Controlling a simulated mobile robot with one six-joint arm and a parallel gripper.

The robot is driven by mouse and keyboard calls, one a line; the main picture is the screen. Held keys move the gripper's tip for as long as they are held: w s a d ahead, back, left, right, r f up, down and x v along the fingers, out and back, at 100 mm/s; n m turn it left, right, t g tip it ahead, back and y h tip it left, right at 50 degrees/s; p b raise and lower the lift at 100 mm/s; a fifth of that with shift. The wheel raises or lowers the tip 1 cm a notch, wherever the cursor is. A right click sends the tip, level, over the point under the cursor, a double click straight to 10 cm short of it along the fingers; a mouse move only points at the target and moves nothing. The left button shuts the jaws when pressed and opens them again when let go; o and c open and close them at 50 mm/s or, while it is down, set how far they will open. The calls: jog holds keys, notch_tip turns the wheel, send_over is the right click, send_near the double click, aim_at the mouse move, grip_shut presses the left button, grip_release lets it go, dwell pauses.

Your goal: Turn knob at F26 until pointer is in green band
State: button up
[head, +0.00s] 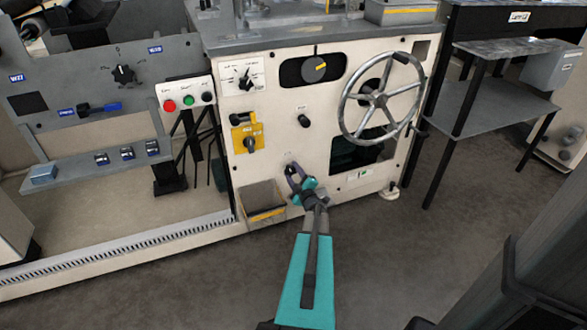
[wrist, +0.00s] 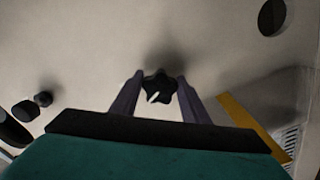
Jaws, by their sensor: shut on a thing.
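My gripper (head: 297,175) reaches the lower front of the cream machine panel (head: 275,140). In the wrist view its two purple fingers (wrist: 159,93) stand on either side of a small black lobed knob (wrist: 159,84) with a white pointer mark, and are shut on it. The mark points to the lower left in that view. In the head view the fingers mostly hide this knob (head: 290,169). I cannot read an F26 label or make out a green band around it.
A large handwheel (head: 345,117) projects at the upper right of the panel. A yellow switch plate (head: 240,139) and a black knob (head: 304,121) are above. An open bin (head: 263,217) juts out just left of my gripper. The floor in front is clear.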

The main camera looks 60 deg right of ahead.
jog(key=m+p, duration=0.4)
jog(key=m, duration=0.2)
jog(key=shift+m+p, duration=0.3)
jog(key=shift+p, duration=0.05)
jog(key=m+p, duration=0.2)
jog(key=m, duration=0.1)
jog(key=m+p, duration=0.2)
jog(key=m, duration=0.1)
jog(key=shift+w+a+f, duration=0.1)
jog(key=shift+a, duration=0.1)
jog(key=shift+m, duration=0.3)
jog(key=o, duration=1.1)
jog(key=shift+c, duration=0.2)
jog(key=shift+a, duration=0.15)
jog(key=v, duration=1.3)
jog(key=shift+s, duration=0.3)
jog(key=shift+a, duration=0.2)
